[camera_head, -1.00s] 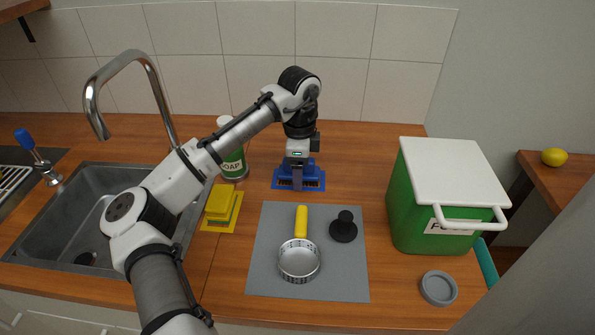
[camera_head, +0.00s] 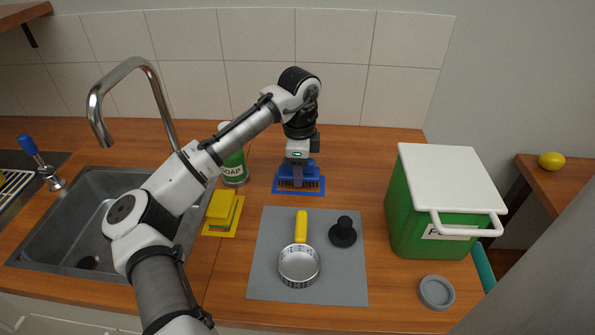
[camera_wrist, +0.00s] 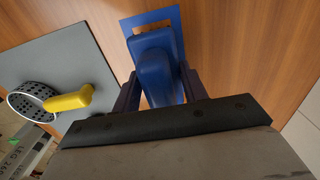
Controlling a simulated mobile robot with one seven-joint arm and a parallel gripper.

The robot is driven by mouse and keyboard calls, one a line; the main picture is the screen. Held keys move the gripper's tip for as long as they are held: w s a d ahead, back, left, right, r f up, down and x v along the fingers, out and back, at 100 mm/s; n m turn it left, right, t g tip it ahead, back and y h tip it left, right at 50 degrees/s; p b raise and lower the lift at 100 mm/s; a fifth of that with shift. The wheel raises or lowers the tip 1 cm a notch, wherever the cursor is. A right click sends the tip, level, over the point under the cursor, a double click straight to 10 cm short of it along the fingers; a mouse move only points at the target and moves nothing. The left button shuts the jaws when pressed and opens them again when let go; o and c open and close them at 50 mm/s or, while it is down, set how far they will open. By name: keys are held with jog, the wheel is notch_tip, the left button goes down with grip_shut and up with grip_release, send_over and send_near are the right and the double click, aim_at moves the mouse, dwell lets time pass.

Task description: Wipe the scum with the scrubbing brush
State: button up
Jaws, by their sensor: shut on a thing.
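The blue scrubbing brush (camera_head: 312,173) is upright, bristles down, over a blue square frame (camera_head: 319,190) at the back of the counter. My gripper (camera_head: 298,172) points down from above and is shut on the brush's handle. In the wrist view the blue brush (camera_wrist: 157,75) is between the two dark fingers of my gripper (camera_wrist: 158,92), with part of the blue frame (camera_wrist: 172,14) beyond it. I cannot tell whether the bristles touch the counter. I cannot make out any scum in either view.
A grey mat (camera_head: 270,275) in front holds a yellow-handled strainer (camera_head: 299,281) and a black knobbed disc (camera_head: 342,236). A soap bottle (camera_head: 235,168), yellow sponges (camera_head: 221,207) and the sink (camera_head: 60,215) are left. A green bin (camera_head: 415,220) and grey lid (camera_head: 436,292) are right.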

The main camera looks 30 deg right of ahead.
jog(key=shift+r+p, duration=1.5)
jog(key=shift+r, duration=0.35)
